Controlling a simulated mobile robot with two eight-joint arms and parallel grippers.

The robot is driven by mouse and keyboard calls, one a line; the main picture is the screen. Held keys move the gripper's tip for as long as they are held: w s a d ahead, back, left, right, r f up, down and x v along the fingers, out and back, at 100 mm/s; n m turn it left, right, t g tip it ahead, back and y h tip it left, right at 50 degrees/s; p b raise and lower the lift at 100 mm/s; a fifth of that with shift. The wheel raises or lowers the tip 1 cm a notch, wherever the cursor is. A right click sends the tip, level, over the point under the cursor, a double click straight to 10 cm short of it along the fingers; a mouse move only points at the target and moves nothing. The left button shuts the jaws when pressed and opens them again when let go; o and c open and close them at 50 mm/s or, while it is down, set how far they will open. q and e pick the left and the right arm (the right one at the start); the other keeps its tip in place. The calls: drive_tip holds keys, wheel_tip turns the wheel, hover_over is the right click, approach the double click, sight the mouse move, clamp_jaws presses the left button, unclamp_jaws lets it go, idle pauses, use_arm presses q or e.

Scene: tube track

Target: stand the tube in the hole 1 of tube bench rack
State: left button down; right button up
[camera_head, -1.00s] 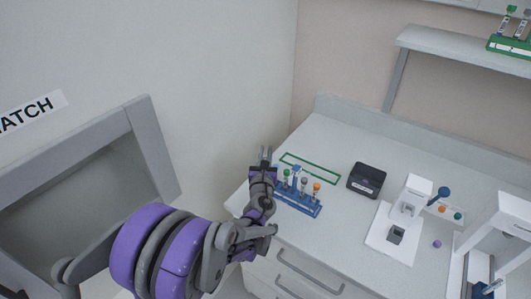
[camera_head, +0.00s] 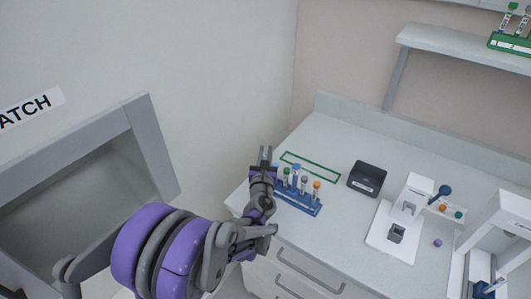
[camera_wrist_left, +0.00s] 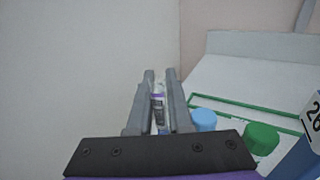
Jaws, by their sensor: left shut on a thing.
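My left gripper (camera_head: 266,156) is at the left end of the blue tube bench rack (camera_head: 312,210), above the worktop. In the left wrist view its fingers (camera_wrist_left: 160,90) are shut on a tube (camera_wrist_left: 158,108), which looks pale with a purple band and is mostly hidden between them. The rack holds several tubes with green (camera_head: 286,171), blue (camera_head: 296,168), grey and orange (camera_head: 317,184) caps. A light blue cap (camera_wrist_left: 204,120) and a green cap (camera_wrist_left: 261,138) show right of the fingers in the wrist view. The hole numbers cannot be read. My right gripper is not in view.
A green outlined rectangle (camera_head: 312,161) lies behind the rack. A black box (camera_head: 367,180) and a white device (camera_head: 408,205) stand to the right. The wall is close on the left, beside a framed hatch (camera_head: 150,150). Free worktop lies behind the black box.

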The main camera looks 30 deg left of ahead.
use_arm(q)
drive_tip(key=shift+f, duration=0.2)
drive_tip(key=shift+f+b, duration=0.3)
drive_tip(key=shift+f, duration=0.1)
drive_tip(key=shift+f, duration=0.15)
drive_tip(key=shift+f+b, duration=0.35)
drive_tip(key=shift+f, duration=0.05)
idle(0.3)
drive_tip(key=c, duration=0.8)
unclamp_jaws()
drive_tip(key=shift+o, duration=0.2)
